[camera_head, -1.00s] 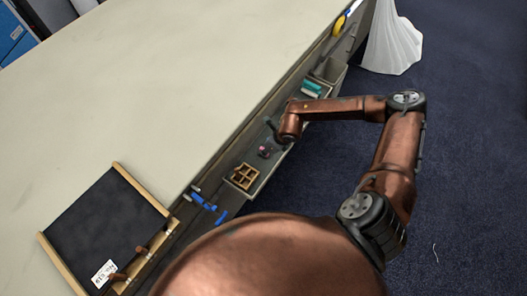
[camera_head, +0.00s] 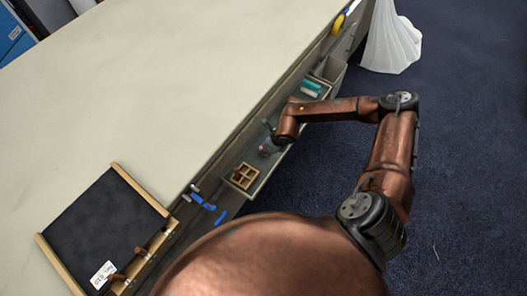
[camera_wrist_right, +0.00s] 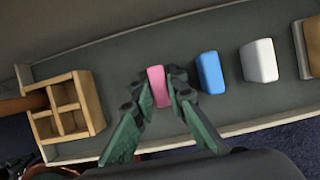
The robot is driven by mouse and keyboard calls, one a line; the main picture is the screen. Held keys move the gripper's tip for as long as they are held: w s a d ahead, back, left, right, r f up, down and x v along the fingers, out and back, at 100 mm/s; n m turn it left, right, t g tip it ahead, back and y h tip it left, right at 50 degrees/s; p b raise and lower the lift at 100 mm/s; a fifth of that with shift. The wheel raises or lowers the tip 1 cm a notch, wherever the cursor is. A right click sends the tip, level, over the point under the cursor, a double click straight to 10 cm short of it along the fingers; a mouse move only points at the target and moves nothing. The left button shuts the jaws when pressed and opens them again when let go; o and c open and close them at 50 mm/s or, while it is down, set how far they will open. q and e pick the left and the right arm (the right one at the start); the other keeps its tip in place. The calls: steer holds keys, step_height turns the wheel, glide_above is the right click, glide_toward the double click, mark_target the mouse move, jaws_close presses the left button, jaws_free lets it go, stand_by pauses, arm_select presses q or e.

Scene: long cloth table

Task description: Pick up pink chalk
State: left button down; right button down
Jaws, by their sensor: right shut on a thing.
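The pink chalk (camera_wrist_right: 158,86) stands between the two fingertips of my right gripper (camera_wrist_right: 160,92) in the right wrist view. The fingers are shut on its sides, and it is over the grey tray (camera_wrist_right: 120,65). Whether it touches the tray floor is hard to tell. In the head view my right gripper (camera_head: 268,147) is small at the tray along the table edge, with a pinkish spot at its tips. My left gripper is not in view.
A blue chalk (camera_wrist_right: 210,73) is close to the right of the gripper, then a white chalk (camera_wrist_right: 259,61). A wooden compartment box (camera_wrist_right: 88,100) stands at the tray's left end. A blackboard (camera_head: 103,222) lies on the table (camera_head: 130,90), which is otherwise largely clear.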

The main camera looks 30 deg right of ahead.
steer(key=shift+r, duration=0.1)
stand_by(0.3)
steer(key=shift+r, duration=0.7)
arm_select(q)
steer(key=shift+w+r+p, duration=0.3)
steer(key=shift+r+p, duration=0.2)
steer(key=shift+p, duration=0.05)
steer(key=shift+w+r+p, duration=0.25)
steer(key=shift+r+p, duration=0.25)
arm_select(e)
steer(key=s+a+r, duration=0.9)
steer(key=a+r, duration=0.1)
steer(key=r, duration=0.1)
steer(key=shift+s+r, duration=0.15)
steer(key=shift+s, duration=0.25)
steer(key=c, duration=2.4)
jaws_free()
jaws_close()
